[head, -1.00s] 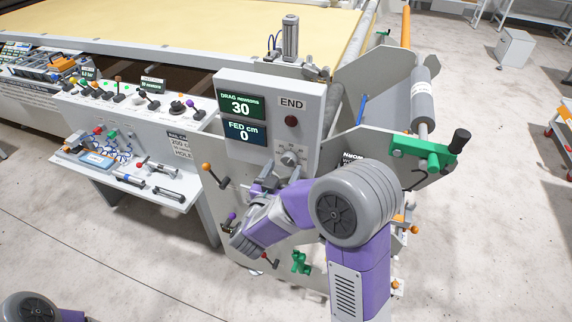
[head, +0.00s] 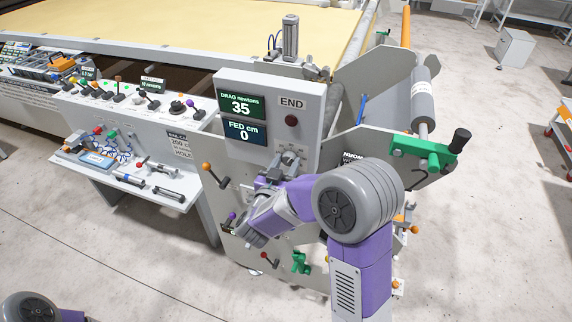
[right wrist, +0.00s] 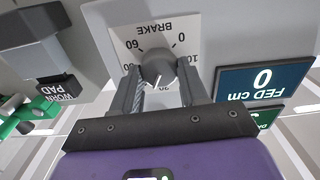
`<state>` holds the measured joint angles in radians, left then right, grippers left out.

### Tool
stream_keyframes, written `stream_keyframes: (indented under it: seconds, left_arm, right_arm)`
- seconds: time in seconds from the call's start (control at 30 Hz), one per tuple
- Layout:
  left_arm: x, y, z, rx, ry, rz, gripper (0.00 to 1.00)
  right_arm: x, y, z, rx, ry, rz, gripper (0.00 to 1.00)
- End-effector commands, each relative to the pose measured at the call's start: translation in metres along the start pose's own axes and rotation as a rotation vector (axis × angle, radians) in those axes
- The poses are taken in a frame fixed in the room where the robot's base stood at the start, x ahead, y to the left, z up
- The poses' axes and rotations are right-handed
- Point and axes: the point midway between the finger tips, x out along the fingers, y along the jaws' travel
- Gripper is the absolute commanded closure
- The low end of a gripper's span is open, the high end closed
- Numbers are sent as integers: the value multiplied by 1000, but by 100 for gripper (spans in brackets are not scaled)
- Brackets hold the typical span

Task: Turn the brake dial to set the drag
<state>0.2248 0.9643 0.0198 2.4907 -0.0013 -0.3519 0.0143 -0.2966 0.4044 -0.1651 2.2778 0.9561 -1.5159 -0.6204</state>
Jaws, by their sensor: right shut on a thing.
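The brake dial (right wrist: 158,70) is a grey round knob on a white plate marked BRAKE, on the grey control box (head: 311,110). In the right wrist view my right gripper (right wrist: 158,82) has its two fingers closed on either side of the dial. In the head view the right gripper (head: 287,165) reaches up to the dial, which its fingers mostly hide. The drag display (head: 241,104) reads 35 newtons. The display below it (head: 245,132) reads FED cm 0. My left gripper is not in view; only part of a purple and grey arm shows at the lower left.
An orange-knobbed lever (head: 207,167) is left of my right arm. A green bracket with a black handle (head: 459,139) is at right. A tool shelf (head: 172,199) stands at left. Open floor lies in front.

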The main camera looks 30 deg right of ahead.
Motion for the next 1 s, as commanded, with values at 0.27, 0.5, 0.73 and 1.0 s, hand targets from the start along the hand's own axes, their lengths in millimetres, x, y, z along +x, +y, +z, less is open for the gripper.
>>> stream_keyframes:
  seconds: [0.27,0.5,0.73,1.0]
  left_arm:
    - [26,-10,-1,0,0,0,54]
    - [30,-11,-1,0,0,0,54]
    - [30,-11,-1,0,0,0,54]
    - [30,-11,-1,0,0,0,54]
  right_arm:
    - [0,0,4,229,1,0,87]
    - [0,1,1,307,-1,0,87]
    - [0,1,0,305,-1,0,54]
    - [0,0,0,304,-1,0,31]
